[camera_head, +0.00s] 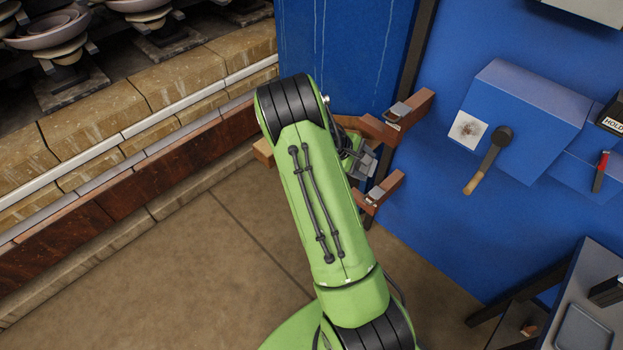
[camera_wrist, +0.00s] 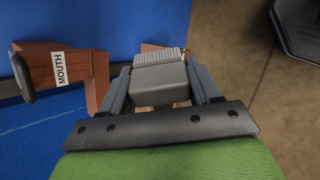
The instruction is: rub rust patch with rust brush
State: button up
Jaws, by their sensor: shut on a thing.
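My gripper (camera_wrist: 160,72) is shut on a grey block (camera_wrist: 158,88) with a lighter ridged end. I cannot tell from its visible side whether this block is the rust brush. In the head view my gripper (camera_head: 362,160) is partly hidden behind my green arm, beside the brown brackets. A white square with a brown, rust-like spot (camera_head: 467,130) is on the sloped face of a blue box at the right, well apart from my gripper. A dark round-headed piece with a wooden handle (camera_head: 487,160) lies just right of and below that square.
Brown brackets (camera_head: 410,110) stick out from the blue wall; one bears a MOUTH label (camera_wrist: 58,68). A red-handled tool (camera_head: 601,170) is at far right, below a HOLD label. A grey table (camera_head: 565,310) stands lower right. Stone ledges (camera_head: 90,130) line the left.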

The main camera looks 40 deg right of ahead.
jog(key=s+d+r+n+t+h+b, duration=0.4)
jog(key=s+d+r+n+t+h, duration=0.4)
jog(key=s+d, duration=0.25)
jog(key=d+r+g+p, duration=0.1)
jog(key=d+p, duration=0.5)
jog(key=shift+w+r, duration=0.15)
jog(key=shift+r, duration=0.05)
jog(key=shift+a, duration=0.1)
jog(key=shift+w+d+r+p, duration=0.1)
jog(key=shift+w+d+p, duration=0.05)
jog(key=shift+d+p, duration=0.85)
jog(key=shift+a, duration=0.1)
